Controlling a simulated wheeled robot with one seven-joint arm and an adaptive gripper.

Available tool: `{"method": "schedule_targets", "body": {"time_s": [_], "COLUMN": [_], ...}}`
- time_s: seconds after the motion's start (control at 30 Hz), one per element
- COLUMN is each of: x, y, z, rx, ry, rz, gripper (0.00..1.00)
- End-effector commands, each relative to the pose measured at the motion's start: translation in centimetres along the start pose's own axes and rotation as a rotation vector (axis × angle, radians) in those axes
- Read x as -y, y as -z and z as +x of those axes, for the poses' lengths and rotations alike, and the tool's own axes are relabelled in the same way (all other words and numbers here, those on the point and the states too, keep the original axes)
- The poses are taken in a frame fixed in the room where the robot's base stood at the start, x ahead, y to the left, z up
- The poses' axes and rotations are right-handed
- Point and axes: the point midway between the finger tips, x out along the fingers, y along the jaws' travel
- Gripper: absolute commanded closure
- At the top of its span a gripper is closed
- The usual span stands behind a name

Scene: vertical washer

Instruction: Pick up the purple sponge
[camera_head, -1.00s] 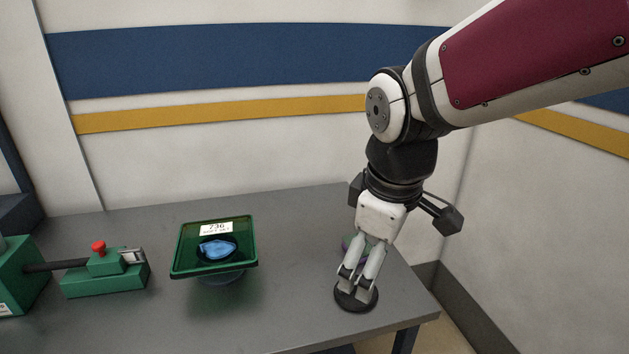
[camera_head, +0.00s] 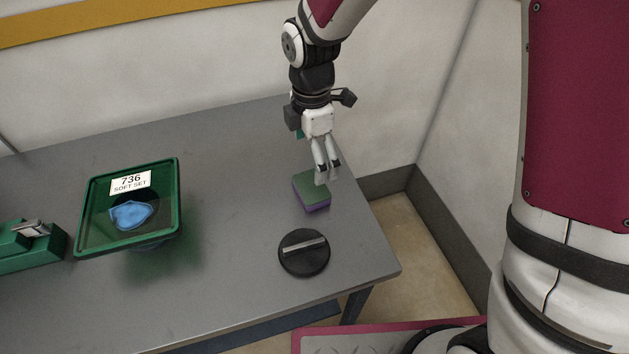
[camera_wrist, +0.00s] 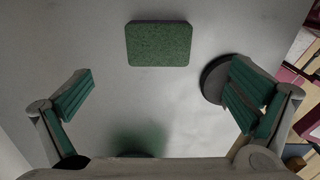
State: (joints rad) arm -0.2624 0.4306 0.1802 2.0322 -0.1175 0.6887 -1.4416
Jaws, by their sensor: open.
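The purple sponge (camera_head: 313,192) lies flat on the grey table, with a green top face and purple sides. In the wrist view its green top (camera_wrist: 159,44) shows at the upper middle, ahead of and between my fingers. My gripper (camera_head: 327,176) is above the table by the sponge's far right side in the head view, and its fingertips overlap the sponge's right part there. The wrist view shows my gripper (camera_wrist: 160,103) with its two green-padded fingers wide apart and nothing between them. I cannot tell the exact height of the fingertips over the sponge.
A round black disc with a grey bar (camera_head: 304,254) lies in front of the sponge, near the table (camera_head: 225,290) edge. A green tray labelled 736 (camera_head: 84,225) with a blue item (camera_head: 131,214) stands left. A green device (camera_head: 30,246) is at far left.

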Motion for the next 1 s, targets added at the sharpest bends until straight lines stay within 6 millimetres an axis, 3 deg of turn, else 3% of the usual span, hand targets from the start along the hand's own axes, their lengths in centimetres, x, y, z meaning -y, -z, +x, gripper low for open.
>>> {"method": "schedule_targets", "body": {"time_s": [0.03, 0.2, 0.53, 0.83, 1.0], "x": [-0.2, -0.2, -0.1, -0.3, -0.3], "y": [-0.1, -0.1, -0.1, 0.0, 0.1], "z": [1.5, 4.2, 6.0, 10.0, 10.5], "rx": [0.0, 0.0, 0.0, 0.001, 0.0], "ry": [0.004, 0.002, 0.001, 0.002, -0.001], "rz": [0.0, 0.0, 0.003, 0.002, 0.003], "gripper": [0.0, 0.0, 0.0, 0.0, 0.0]}}
